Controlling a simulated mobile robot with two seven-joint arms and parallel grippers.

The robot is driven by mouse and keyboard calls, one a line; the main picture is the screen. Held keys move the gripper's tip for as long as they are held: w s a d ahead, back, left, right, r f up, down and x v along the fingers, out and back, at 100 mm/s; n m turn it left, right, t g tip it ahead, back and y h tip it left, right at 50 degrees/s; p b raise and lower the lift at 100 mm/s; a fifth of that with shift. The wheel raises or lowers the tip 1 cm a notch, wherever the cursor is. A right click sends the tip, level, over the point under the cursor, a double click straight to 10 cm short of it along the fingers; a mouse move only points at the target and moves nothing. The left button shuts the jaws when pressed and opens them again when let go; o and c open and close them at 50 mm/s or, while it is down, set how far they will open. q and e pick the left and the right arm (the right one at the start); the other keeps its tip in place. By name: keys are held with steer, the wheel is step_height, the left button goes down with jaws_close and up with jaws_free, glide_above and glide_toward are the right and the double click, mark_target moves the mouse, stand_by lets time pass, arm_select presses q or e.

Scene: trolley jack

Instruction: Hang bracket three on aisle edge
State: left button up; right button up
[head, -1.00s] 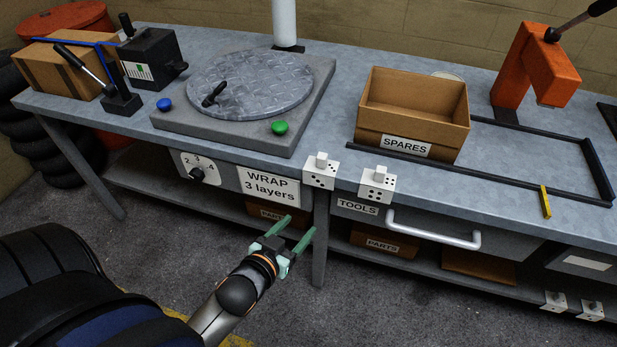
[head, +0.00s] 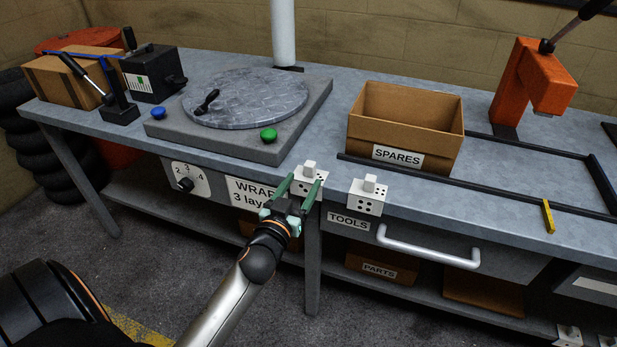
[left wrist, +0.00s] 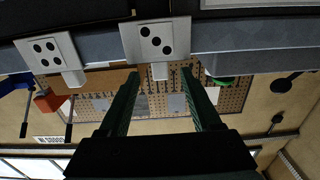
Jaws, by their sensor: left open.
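Bracket three (head: 311,177) is a white block with a small knob on top, at the front edge of the grey bench (head: 215,160). In the left wrist view, which looks upside down, its face (left wrist: 157,41) has three black pips. My left gripper (head: 299,184) is open and empty, its green fingers reaching up in front of the bracket and partly covering it. In the left wrist view the bracket's knob shows between the fingertips (left wrist: 160,76). I cannot tell how far apart they are in depth. My right gripper is out of view.
Another white bracket (head: 367,197) with more pips is close on the right at the same edge. A drawer handle (head: 428,247) sticks out below. A SPARES box (head: 400,150), a turntable (head: 245,98) and a black rail frame (head: 460,184) occupy the bench top.

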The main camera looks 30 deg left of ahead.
mark_target(308, 174)
arm_select(q)
steer(key=shift+x, duration=2.6)
steer(key=shift+d+f, duration=0.1)
steer(key=shift+f, duration=0.1)
jaws_close()
